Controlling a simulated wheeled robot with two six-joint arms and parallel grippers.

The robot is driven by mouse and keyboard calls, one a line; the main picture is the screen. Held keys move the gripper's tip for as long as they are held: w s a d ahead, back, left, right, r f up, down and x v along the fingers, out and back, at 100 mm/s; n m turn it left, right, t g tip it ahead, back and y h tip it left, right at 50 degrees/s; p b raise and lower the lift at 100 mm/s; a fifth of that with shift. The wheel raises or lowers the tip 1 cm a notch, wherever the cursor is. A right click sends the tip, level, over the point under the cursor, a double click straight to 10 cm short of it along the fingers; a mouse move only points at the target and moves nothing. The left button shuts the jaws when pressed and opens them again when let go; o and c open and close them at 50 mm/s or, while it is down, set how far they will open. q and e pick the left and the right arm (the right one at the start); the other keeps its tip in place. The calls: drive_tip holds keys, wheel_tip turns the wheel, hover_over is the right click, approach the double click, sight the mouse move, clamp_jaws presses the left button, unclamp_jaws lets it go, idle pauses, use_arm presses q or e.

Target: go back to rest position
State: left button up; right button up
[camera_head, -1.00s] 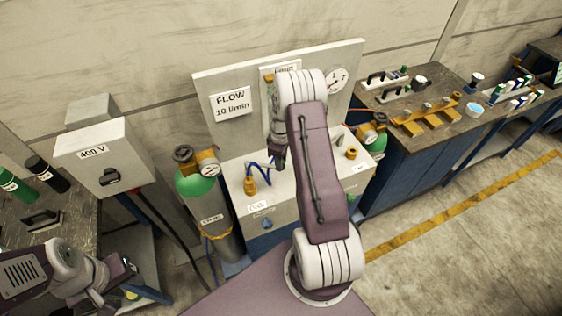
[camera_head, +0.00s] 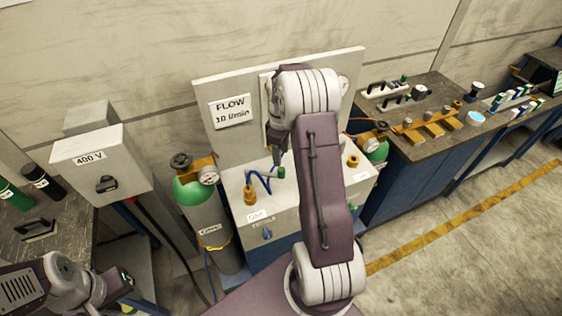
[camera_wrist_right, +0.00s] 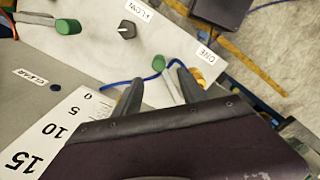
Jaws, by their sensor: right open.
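My right arm rises across the middle of the head view. Its gripper (camera_head: 279,155) hangs in front of the panel with the FLOW label (camera_head: 232,110), partly hidden by the arm. In the right wrist view the two fingers of this gripper (camera_wrist_right: 156,74) stand apart with nothing held between them. A blue hose (camera_wrist_right: 134,80) and a green cap (camera_wrist_right: 159,63) show beyond the fingertips. My left gripper (camera_head: 122,282) is at the lower left of the head view, close to the dark bench; its fingers are too small to read.
A green-topped gas cylinder (camera_head: 204,205) with a gauge stands left of the grey cabinet (camera_head: 243,222). A 400 V box (camera_head: 95,165) is further left. A workbench (camera_head: 440,105) with brass fittings and small bottles stands at the right. The floor at the lower right is clear.

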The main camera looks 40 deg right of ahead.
drive_tip(key=shift+w, duration=0.1)
idle(0.4)
drive_tip(key=s+a+r+n+b, duration=0.1)
drive_tip(key=a+b, duration=0.1)
drive_tip(key=a, duration=0.4)
drive_tip(key=s+a+n+b, duration=0.1)
drive_tip(key=a+n+b, duration=0.15)
drive_tip(key=a, duration=0.45)
drive_tip(key=s+a+f+m, duration=0.3)
drive_tip(key=s+m, duration=0.2)
drive_tip(key=s, duration=0.1)
drive_tip(key=s+a+f+m+t+b, duration=0.1)
drive_tip(key=s+a+f+m, duration=0.2)
drive_tip(key=s+m, duration=0.2)
drive_tip(key=shift+s, duration=1.15)
